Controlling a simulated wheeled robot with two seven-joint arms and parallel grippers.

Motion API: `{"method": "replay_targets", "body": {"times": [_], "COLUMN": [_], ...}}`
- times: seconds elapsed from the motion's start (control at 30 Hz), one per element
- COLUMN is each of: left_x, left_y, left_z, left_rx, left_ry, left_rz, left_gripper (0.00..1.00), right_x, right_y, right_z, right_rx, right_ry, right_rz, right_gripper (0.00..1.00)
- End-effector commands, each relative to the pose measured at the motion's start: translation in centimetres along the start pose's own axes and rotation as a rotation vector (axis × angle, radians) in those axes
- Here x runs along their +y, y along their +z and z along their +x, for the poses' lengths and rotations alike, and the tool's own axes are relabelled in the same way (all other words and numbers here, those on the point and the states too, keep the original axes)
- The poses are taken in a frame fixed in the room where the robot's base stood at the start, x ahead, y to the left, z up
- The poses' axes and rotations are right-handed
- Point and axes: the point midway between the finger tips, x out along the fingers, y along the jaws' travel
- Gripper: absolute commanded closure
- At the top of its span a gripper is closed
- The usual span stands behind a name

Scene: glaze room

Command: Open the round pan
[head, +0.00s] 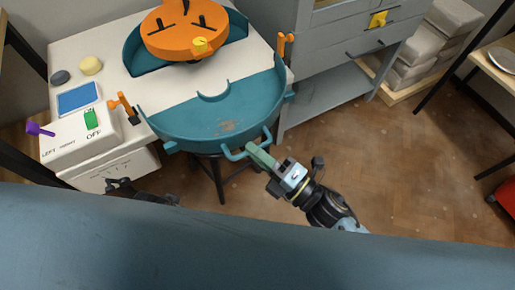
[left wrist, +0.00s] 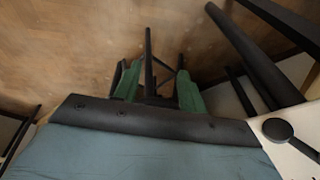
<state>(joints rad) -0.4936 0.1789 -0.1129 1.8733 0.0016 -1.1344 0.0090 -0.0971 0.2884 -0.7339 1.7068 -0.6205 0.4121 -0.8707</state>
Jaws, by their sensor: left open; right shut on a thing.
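The round pan is teal and in two halves around an orange wheel head (head: 172,42). Its back half (head: 133,58) curves behind the wheel head. Its front half (head: 190,126) lies nearer me, with a wide strip of white top between the halves. An orange latch (head: 122,104) is at the left and another (head: 284,42) at the right. My right gripper (head: 259,154) is shut on the teal handle (head: 234,154) at the front half's near edge. My left gripper (left wrist: 160,88) is open and empty, with green fingers. In the head view it shows only as a dark part low left.
A white control box (head: 72,140) with a blue screen, green switch and purple lever stands left. A yellow lump (head: 91,65) and a grey lump (head: 60,77) lie behind it. A grey cabinet (head: 330,50) is close on the right. The floor (head: 400,160) is clear right of my right arm.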

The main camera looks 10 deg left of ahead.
Motion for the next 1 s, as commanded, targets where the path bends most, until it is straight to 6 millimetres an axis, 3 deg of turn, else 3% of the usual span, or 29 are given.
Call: {"method": "replay_targets", "body": {"times": [0.03,0.07,0.2,0.57,0.67,1.0], "left_x": [0.0,0.0,0.0,0.0,0.0,-0.5], "left_y": [0.0,0.0,0.0,-0.1,-0.2,1.4], "left_z": [0.0,0.0,0.0,-0.1,-0.2,1.5], "left_rx": [0.0,0.0,0.0,0.002,0.007,-0.016], "left_ry": [0.0,0.0,0.0,0.0,0.0,-0.007], "left_rz": [0.0,0.0,0.0,0.001,0.0,0.003], "left_gripper": [0.59,0.59,0.59,0.59,0.59,0.59], "right_x": [0.0,0.0,0.0,0.0,-0.1,-0.1], "right_y": [0.0,0.0,0.0,0.0,0.0,0.0], "right_z": [0.0,0.0,0.0,-0.5,-1.8,-9.3], "right_rx": [0.0,-0.001,-0.001,-0.001,-0.002,-0.001], "right_ry": [0.0,0.0,0.0,-0.001,-0.004,-0.006], "right_rz": [-0.001,-0.001,-0.001,0.001,0.001,0.001], "right_gripper": [1.0,0.86,0.67,0.67,0.67,0.67]}}
